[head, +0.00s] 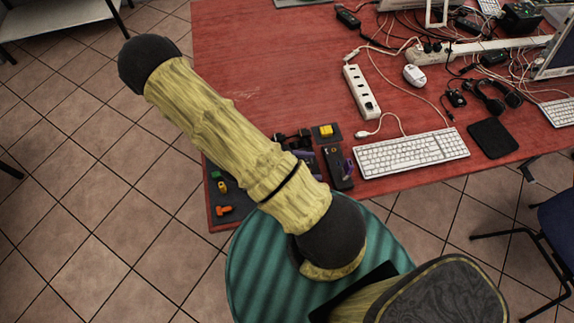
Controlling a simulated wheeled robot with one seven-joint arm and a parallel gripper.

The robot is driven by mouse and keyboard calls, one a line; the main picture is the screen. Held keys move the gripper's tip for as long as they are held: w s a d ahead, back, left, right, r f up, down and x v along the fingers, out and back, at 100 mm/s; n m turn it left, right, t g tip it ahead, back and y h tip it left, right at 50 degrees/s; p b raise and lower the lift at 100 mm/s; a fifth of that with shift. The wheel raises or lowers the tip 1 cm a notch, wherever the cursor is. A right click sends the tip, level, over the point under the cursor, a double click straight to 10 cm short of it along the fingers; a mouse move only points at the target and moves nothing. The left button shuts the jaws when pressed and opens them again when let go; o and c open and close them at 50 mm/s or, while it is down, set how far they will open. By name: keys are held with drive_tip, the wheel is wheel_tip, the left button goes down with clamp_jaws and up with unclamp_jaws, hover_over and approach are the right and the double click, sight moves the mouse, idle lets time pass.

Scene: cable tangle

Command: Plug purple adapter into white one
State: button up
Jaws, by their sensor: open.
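A small purple piece (347,169) shows at the right edge of a black block on the red table, just right of my arm. Another bit of purple shows left of that block, mostly hidden by my arm; I cannot tell which is the adapter. A white power strip (361,92) with several dark sockets lies on the table behind the keyboard. A second white strip (480,48) with cables lies at the back right. I cannot tell which is the white one. My arm crosses the table's front left part. My gripper is not seen; the arm hides what lies beneath it.
A white keyboard (412,154) lies right of the black block, with a black pad (493,138) beside it. A white mouse (414,75) and tangled cables lie behind. A yellow block (326,131) and an orange piece (224,210) lie near my arm. The table's back left is clear.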

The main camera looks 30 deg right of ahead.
drive_tip(key=v, duration=0.6)
drive_tip(key=shift+a, duration=0.25)
drive_tip(key=shift+w+r, duration=0.1)
drive_tip(key=w+a+r+n+t+y, duration=0.25)
drive_tip(key=w+n+t+y, duration=0.2)
drive_tip(key=w, duration=0.25)
drive_tip(key=w+a+r+n+t+y, duration=0.2)
drive_tip(key=w+a+n+t+y, duration=0.25)
drive_tip(key=w, duration=0.35)
drive_tip(key=s+d+r+n+g+y, duration=0.1)
drive_tip(key=s+r+n+g+y, duration=0.1)
drive_tip(key=s+r+n, duration=0.7)
drive_tip(key=r+n+y, duration=0.1)
drive_tip(key=r+n, duration=0.1)
drive_tip(key=n, duration=0.1)
drive_tip(key=shift+s+d+n+y, duration=0.15)
drive_tip(key=shift+d+n+y, duration=0.15)
drive_tip(key=shift+y, duration=0.1)
